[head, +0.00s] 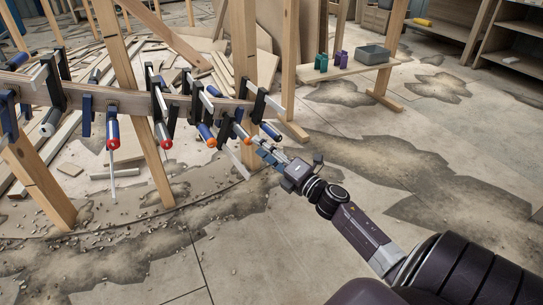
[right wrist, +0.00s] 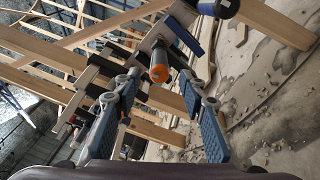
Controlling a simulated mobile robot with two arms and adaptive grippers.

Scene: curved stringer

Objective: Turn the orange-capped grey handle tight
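The orange-capped grey handle (right wrist: 159,66) points its cap end toward the camera in the right wrist view, between the two fingers of my right gripper (right wrist: 160,88). The fingers are spread, with a gap visible on both sides of the cap. In the head view the orange cap (head: 246,140) shows just beyond my right gripper (head: 264,153), on a clamp at the right end of the row. Whether a finger touches the handle farther up cannot be told. My left gripper is not in view.
Several clamps line the curved wooden stringer (head: 130,102); neighbouring handles have a blue grip with an orange cap (head: 211,142) and a red cap (head: 166,144). Wooden posts (head: 244,60) stand close by. A low bench (head: 345,67) holds a grey bin (head: 372,54). The floor at right is open.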

